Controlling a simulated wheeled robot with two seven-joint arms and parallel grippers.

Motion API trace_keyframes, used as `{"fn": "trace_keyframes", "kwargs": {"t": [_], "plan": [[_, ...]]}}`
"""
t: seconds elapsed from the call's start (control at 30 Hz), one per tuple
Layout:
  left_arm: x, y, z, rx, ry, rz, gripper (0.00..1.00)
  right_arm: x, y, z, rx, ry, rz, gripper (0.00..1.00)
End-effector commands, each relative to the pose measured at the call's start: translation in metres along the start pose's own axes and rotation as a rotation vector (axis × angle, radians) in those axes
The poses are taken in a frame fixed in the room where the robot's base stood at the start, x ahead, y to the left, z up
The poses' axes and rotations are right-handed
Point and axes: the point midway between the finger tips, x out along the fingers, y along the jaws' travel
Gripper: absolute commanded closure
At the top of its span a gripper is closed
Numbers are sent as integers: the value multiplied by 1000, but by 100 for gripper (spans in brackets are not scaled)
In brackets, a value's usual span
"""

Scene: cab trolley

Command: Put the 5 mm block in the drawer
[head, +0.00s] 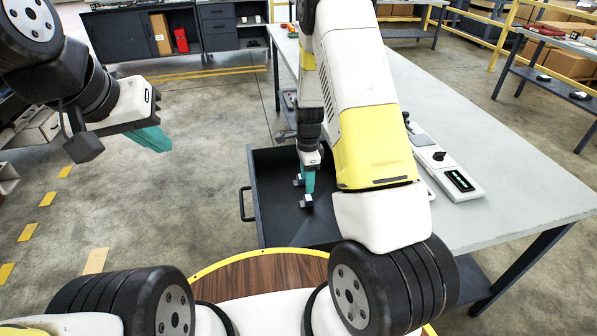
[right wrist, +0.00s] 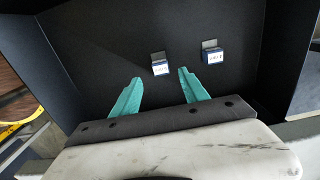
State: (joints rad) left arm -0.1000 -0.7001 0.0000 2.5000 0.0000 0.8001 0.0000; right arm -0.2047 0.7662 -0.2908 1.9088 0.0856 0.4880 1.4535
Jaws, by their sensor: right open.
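The dark drawer (head: 272,212) stands pulled out from the workbench. Two small blocks with blue-and-white faces lie on its floor: one block (head: 298,182) and another block (head: 306,202). The right wrist view shows them as a left block (right wrist: 160,68) and a right block (right wrist: 213,56). Their markings are too small to read, so I cannot tell which is 5 mm. My right gripper (right wrist: 160,77) is open and empty, its teal fingers pointing into the drawer. The left block appears just beyond the gap between its fingertips. My left gripper (head: 152,140) hangs over the floor at left; its finger gap is unclear.
My right arm hides part of the bench. The drawer handle (head: 244,204) faces left. Open concrete floor lies left of the drawer.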

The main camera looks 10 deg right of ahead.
Motion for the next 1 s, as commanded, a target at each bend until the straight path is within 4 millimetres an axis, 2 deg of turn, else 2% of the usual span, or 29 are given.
{"fn": "trace_keyframes", "kwargs": {"t": [0.1,0.33,0.43,0.57,0.67,0.8,1.0], "plan": [[0,0,0,0,0,0,100,-22,-1,0,0,0,-3,48],[0,0,0,0,0,0,100,-46,0,0,-11,-5,-6,48],[0,0,0,0,0,0,100,-70,4,3,-67,-26,-31,48],[0,0,0,0,0,0,100,-128,17,9,-233,-68,-104,48],[0,0,0,0,0,0,100,-178,37,13,-404,-89,-178,48],[0,0,0,0,0,0,100,-240,74,18,-652,-83,-286,48],[0,0,0,0,0,0,100,-306,139,22,-1014,6,-436,48]]}}
